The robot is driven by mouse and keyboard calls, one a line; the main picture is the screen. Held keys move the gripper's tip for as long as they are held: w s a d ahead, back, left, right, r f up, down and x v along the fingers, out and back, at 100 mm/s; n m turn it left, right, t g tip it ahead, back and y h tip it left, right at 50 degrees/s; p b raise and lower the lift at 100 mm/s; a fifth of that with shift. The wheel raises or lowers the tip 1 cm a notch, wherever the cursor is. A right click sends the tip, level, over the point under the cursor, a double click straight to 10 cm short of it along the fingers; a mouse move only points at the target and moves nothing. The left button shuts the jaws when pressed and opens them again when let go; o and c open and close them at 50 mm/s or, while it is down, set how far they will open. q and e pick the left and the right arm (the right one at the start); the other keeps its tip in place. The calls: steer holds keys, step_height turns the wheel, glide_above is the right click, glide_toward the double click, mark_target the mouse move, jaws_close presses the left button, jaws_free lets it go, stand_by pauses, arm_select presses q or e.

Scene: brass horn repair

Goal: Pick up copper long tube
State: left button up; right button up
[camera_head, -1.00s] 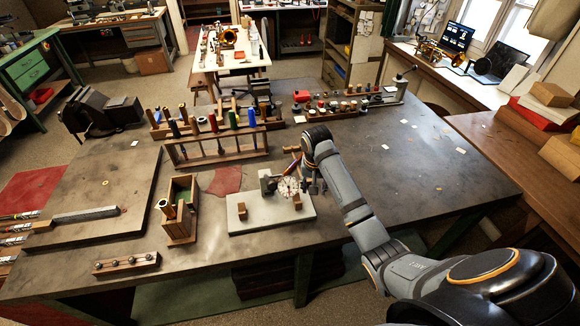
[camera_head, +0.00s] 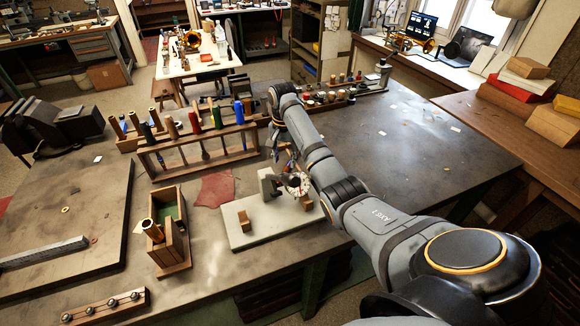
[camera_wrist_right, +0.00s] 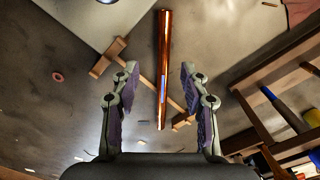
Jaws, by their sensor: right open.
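The copper long tube (camera_wrist_right: 163,68) shows in the right wrist view as a shiny, straight, orange-brown tube. It runs from the top of the picture down between the finger lines. A wooden stand (camera_wrist_right: 148,82) with two end blocks lies beneath it; I cannot tell whether they touch. My right gripper (camera_wrist_right: 159,74) is open, one finger on each side of the tube, with visible gaps and nothing held. In the head view my right gripper (camera_head: 286,158) points down behind the pale plate, and the arm hides most of the tube there. My left gripper is not in view.
A wooden rack (camera_head: 205,150) with coloured handles stands left of my right gripper; its frame also shows in the wrist view (camera_wrist_right: 255,118). The pale plate (camera_head: 265,228) with a clamp and wooden blocks lies in front. The table (camera_head: 410,150) is mostly clear on the right.

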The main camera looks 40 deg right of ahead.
mark_target(284, 172)
steer(key=shift+w+a+f+p, duration=0.1)
steer(key=shift+w+f+p, duration=0.05)
steer(key=shift+f, duration=0.35)
steer(key=shift+w+f+p, duration=0.1)
steer(key=shift+f+p, duration=0.05)
steer(key=shift+f, duration=0.3)
step_height(284, 172, down, 4)
steer(key=shift+r+p, duration=0.1)
steer(key=shift+p, duration=0.3)
steer(key=shift+w+f, duration=0.15)
steer(key=shift+f, duration=0.1)
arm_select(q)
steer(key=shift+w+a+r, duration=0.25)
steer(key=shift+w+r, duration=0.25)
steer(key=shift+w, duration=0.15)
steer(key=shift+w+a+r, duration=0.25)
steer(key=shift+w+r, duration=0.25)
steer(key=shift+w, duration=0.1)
arm_select(e)
jaws_close()
